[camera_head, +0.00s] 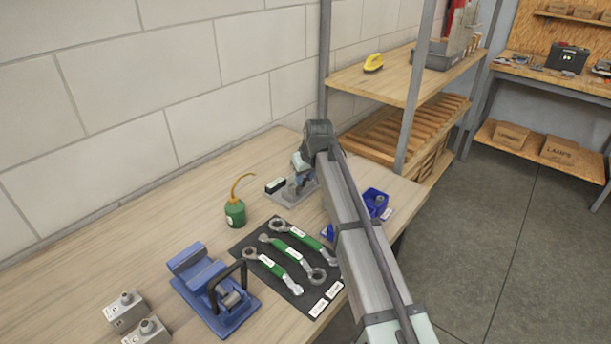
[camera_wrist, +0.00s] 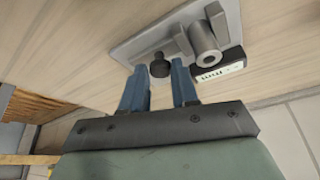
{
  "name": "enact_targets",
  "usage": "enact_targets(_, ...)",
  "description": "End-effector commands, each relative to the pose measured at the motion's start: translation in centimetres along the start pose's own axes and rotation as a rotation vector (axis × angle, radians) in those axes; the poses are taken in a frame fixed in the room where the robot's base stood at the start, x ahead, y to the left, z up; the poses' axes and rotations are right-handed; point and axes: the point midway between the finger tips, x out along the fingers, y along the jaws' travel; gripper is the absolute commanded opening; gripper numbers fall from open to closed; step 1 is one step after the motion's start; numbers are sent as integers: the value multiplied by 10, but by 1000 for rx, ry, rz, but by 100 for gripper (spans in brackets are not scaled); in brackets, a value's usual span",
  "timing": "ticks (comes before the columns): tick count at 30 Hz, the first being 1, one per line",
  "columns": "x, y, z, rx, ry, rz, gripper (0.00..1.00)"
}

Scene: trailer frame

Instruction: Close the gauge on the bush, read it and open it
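The gauge stands on a light grey base plate (camera_wrist: 130,48) at the back of the bench. In the wrist view it has a dark knob (camera_wrist: 160,66), a grey upright (camera_wrist: 183,40) and a black box with a pale display (camera_wrist: 222,71); its digits are too small to read. A hollow grey metal cylinder, apparently the bush (camera_wrist: 208,42), sits at the upright. My gripper (camera_wrist: 158,72) is open, its blue fingers on either side of the knob with gaps showing. In the head view my gripper (camera_head: 300,178) hides part of the gauge, whose black box (camera_head: 275,185) shows.
A green oil can (camera_head: 235,212) stands left of the gauge. Green-handled wrenches (camera_head: 280,262) lie on a dark mat in front. A blue vise (camera_head: 215,290), grey blocks (camera_head: 125,308) and a blue bin (camera_head: 376,200) are nearby. A shelf post (camera_head: 324,60) rises behind.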

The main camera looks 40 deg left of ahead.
Motion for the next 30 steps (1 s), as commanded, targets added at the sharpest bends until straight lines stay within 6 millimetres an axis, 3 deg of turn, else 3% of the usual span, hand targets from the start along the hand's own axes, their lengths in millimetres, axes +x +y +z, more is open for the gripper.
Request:
enact_targets(7,0,0,0,0,1,1,52)
enact_targets(17,-4,0,0,0,1,1,52)
enact_targets(23,-28,0,0,0,3,1,52)
enact_targets(30,-73,0,0,-1,3,1,52)
